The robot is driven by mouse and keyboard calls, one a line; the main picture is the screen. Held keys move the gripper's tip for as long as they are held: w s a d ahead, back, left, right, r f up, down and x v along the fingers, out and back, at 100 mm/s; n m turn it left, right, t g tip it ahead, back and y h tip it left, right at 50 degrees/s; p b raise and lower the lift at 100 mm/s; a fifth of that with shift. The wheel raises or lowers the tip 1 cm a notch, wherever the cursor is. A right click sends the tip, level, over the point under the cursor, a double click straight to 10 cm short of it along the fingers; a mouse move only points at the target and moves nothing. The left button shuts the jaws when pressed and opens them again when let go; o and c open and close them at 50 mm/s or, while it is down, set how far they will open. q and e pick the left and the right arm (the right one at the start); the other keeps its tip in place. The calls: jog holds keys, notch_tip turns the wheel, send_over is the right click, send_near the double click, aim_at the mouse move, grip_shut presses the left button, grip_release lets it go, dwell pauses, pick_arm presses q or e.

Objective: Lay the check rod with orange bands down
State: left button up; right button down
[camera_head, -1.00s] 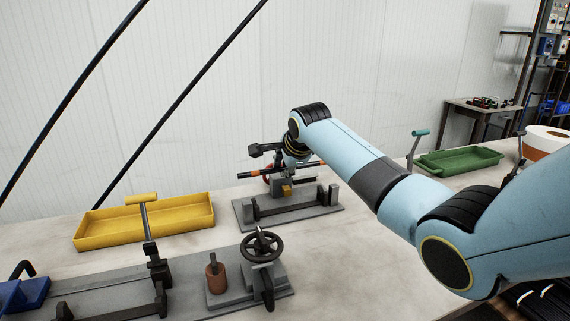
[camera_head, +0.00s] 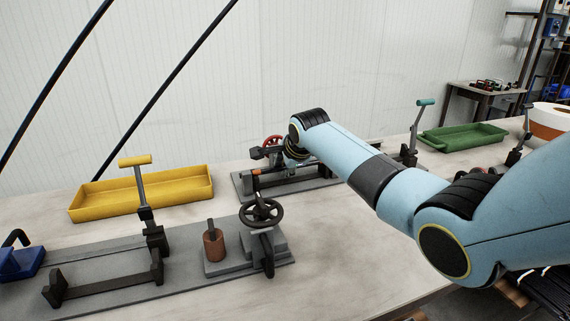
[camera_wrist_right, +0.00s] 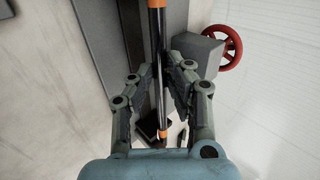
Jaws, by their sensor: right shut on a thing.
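The check rod with orange bands (camera_wrist_right: 158,60) is dark and slim, and lies lengthwise between my right gripper's fingers (camera_wrist_right: 161,82) in the right wrist view. One orange band shows at the top of that view and another below the fingers. My right gripper (camera_head: 272,157) is shut on the rod. In the head view, an orange part of the rod (camera_head: 270,172) shows low over a grey fixture (camera_head: 245,190) with a dark bed. My arm hides the rod's right part, and I cannot tell if the rod touches the fixture. My left gripper is not in view.
A red handwheel (camera_head: 272,141) stands just behind the gripper. In front are a black handwheel (camera_head: 261,212) and a brown cylinder (camera_head: 213,245). A yellow tray (camera_head: 140,205) is at left, a green tray (camera_head: 463,140) at right. Bare table lies front right.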

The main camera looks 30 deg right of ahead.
jog(key=shift+p, duration=0.3)
dwell(0.5)
jog(key=c, duration=0.9)
grip_release()
jog(key=o, duration=0.6)
jog(key=v, duration=1.2)
